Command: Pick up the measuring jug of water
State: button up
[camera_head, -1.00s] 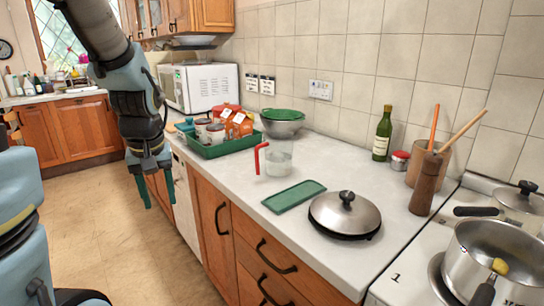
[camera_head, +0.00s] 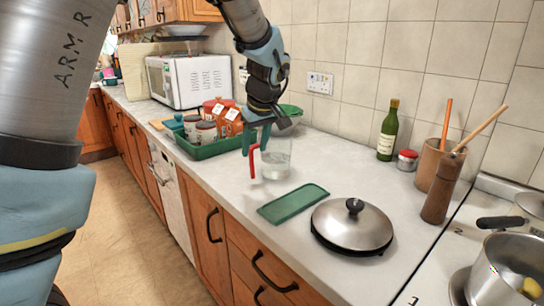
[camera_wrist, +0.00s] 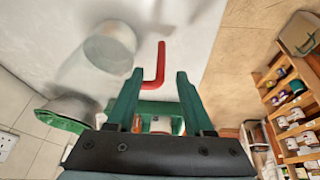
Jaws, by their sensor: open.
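The clear measuring jug (camera_head: 278,160) stands upright on the worktop, with its red handle (camera_head: 252,162) facing left. Some water seems to show low in it. In the wrist view the jug (camera_wrist: 108,46) is at upper left, and its red L-shaped handle (camera_wrist: 159,65) lies in line with the gap between my fingers. My gripper (camera_head: 257,147) is open and empty, its green fingers pointing down at the handle. In the wrist view my gripper's fingertips (camera_wrist: 159,74) lie either side of the handle's near end; whether they touch it cannot be told.
A green tray (camera_head: 213,149) with jars and cartons stands behind the jug, near a metal bowl with a green top (camera_head: 291,112). A green mat (camera_head: 293,203) and a pan lid (camera_head: 352,225) lie in front. A bottle (camera_head: 387,135) stands by the wall.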

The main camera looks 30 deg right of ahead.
aim_at(252, 162)
jog(key=shift+p+x, duration=1.35)
jog(key=shift+x, duration=2.1)
jog(key=shift+c, duration=0.2)
grip_shut()
